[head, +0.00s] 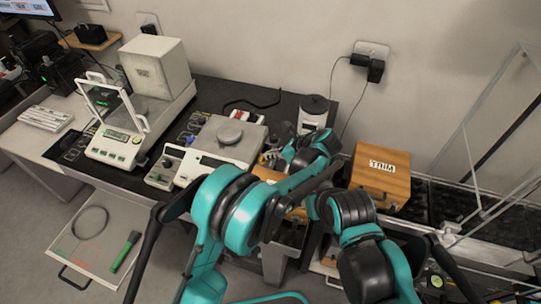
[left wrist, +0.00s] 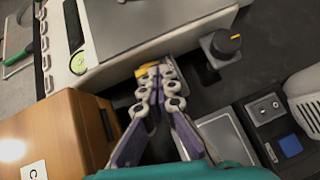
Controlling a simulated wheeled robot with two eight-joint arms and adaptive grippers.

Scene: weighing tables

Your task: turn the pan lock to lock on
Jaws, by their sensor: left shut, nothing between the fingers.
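A black knob with a yellow mark (left wrist: 226,43) sits on a small grey block beside the white balance (left wrist: 120,32) in the left wrist view; I take it for the pan lock. The lock's wording is not readable. In the head view the balance (head: 218,160) stands on the dark table, left of my arms. My left gripper (left wrist: 157,82) is shut and empty, its tips close to the balance's edge and left of the knob, apart from it. A small yellow piece shows behind the tips. In the head view my left gripper (head: 270,158) is partly hidden by its arm. My right gripper is not visible.
A wooden box marked C (left wrist: 45,140) stands close left of my left gripper. A dark device with a blue button (left wrist: 275,125) lies to the right. In the head view another wooden box (head: 381,172) and a glass-shielded balance (head: 118,145) stand on either side.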

